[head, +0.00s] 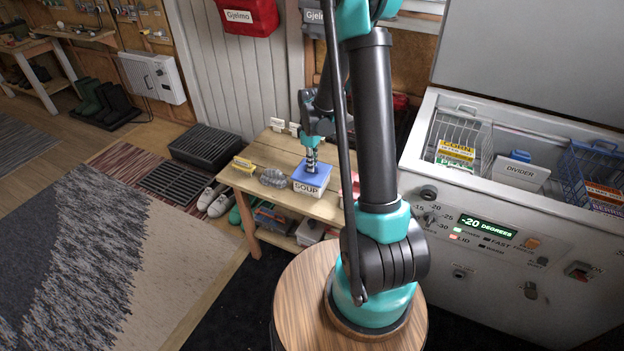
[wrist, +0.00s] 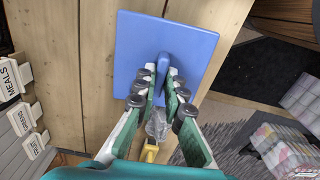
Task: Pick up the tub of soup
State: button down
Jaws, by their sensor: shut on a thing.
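The tub of soup (head: 308,188) is a white box labelled SOUP with a blue lid. It stands on a wooden bench (head: 335,208), near its front edge. In the wrist view I see its square blue lid (wrist: 190,40) from above, with a raised blue handle in the middle. My gripper (head: 311,168) comes down on the lid from above. In the wrist view the fingers of my gripper (wrist: 164,88) are closed on the lid's handle. The tub's sides are hidden there.
Labelled tags (wrist: 24,117) stand along one bench edge. An open freezer (head: 490,215) with baskets and a divider is at the right.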

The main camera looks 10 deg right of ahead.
jog(key=shift+r, duration=0.2)
notch_tip(320, 180, up, 20)
jog(key=shift+f, duration=0.15)
dwell(0.6)
jog(key=shift+d, duration=0.1)
